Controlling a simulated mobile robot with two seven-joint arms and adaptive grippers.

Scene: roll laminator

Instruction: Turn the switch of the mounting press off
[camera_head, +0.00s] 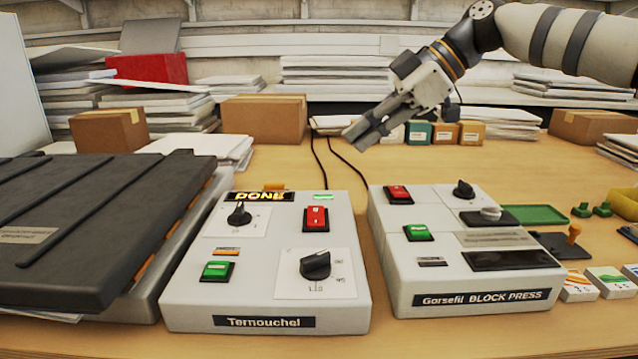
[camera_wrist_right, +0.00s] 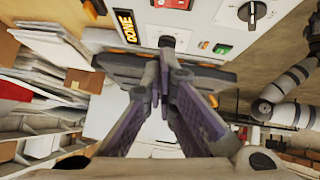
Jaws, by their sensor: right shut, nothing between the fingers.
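The grey control box marked "Ternouchel" (camera_head: 182,302) stands beside a large black press lid (camera_head: 85,225). It bears a lit DONE display (camera_head: 259,197), a red rocker switch (camera_head: 316,219), a green switch (camera_head: 216,271), a small black dial (camera_head: 239,214) and a larger black dial (camera_head: 315,264). My right gripper (camera_head: 358,138) is shut and empty, above the table behind the boxes. In the right wrist view its closed fingertips (camera_wrist_right: 166,52) overlap the small dial's area; the red switch (camera_wrist_right: 172,3) is cut by the top edge. My left gripper is not in view.
A second grey box, "Block Press" (camera_head: 400,293), stands to the right with its own red switch (camera_head: 398,195) and green switch (camera_head: 419,233). Cardboard boxes (camera_head: 264,118) and paper stacks stand behind. Black cables run back between the boxes. Small blocks lie at the right.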

